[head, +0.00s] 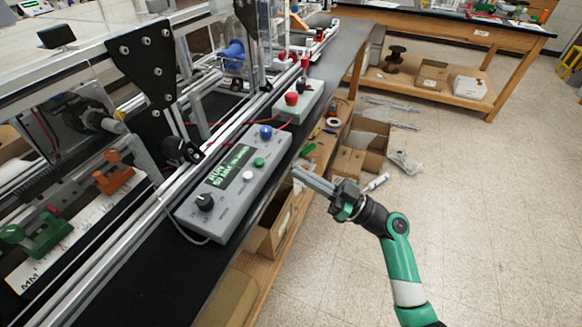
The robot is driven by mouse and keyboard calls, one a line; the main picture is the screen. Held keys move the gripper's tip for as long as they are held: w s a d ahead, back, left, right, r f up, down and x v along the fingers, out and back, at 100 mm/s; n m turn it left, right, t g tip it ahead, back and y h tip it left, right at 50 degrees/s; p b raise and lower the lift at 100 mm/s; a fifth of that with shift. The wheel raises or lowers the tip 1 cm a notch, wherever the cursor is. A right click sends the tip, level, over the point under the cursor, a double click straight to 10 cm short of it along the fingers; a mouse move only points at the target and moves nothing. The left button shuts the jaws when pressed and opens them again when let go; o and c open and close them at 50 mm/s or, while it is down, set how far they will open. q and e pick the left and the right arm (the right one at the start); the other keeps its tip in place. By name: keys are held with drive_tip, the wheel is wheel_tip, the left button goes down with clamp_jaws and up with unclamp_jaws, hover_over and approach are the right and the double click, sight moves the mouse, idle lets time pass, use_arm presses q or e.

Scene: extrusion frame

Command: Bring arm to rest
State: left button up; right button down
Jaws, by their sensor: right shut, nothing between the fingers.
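My right arm (403,262), green, white and black, comes in from the bottom right. Its gripper (298,172) is shut and empty. In the picture its fingertips point up and left, over the bench's right edge, close to the grey control box (236,180). I cannot tell their height above the bench or whether they touch anything. My left gripper is not in view.
The black bench top (118,259) carries an extrusion frame with clear panels, and a second box (299,101) with a red button. Cardboard boxes (372,131) sit low beside the bench. Tiled floor (500,200) at the right is clear. A wooden table (508,40) stands behind.

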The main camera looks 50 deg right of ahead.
idle(0.6)
drive_tip(key=w+a+r+n+g+y+p, duration=0.2)
drive_tip(key=a+r+n+y+p, duration=0.35)
drive_tip(key=a+r, duration=0.85)
drive_tip(key=w+a+r+n+g+y+p, duration=0.15)
drive_tip(key=a+r+n+y+p, duration=0.5)
drive_tip(key=r, duration=1.15)
drive_tip(key=s+a+r+t+h, duration=0.2)
drive_tip(key=r, duration=0.4)
drive_tip(key=s+a+r+t+h, duration=0.1)
drive_tip(key=s+a+r+h, duration=0.15)
drive_tip(key=r, duration=0.35)
drive_tip(key=s+d+r+m+t+h, duration=0.3)
drive_tip(key=d+r+m+t+h, duration=0.2)
drive_tip(key=d+m+t+h, duration=0.5)
wheel_tip(320, 180, up, 38)
drive_tip(key=a+m+g+h+p, duration=0.1)
drive_tip(key=m+g+p, duration=0.2)
drive_tip(key=p, duration=3.5)
drive_tip(key=shift+w+a+m, duration=0.15)
drive_tip(key=shift+w+m, duration=0.1)
drive_tip(key=shift+m, duration=0.45)
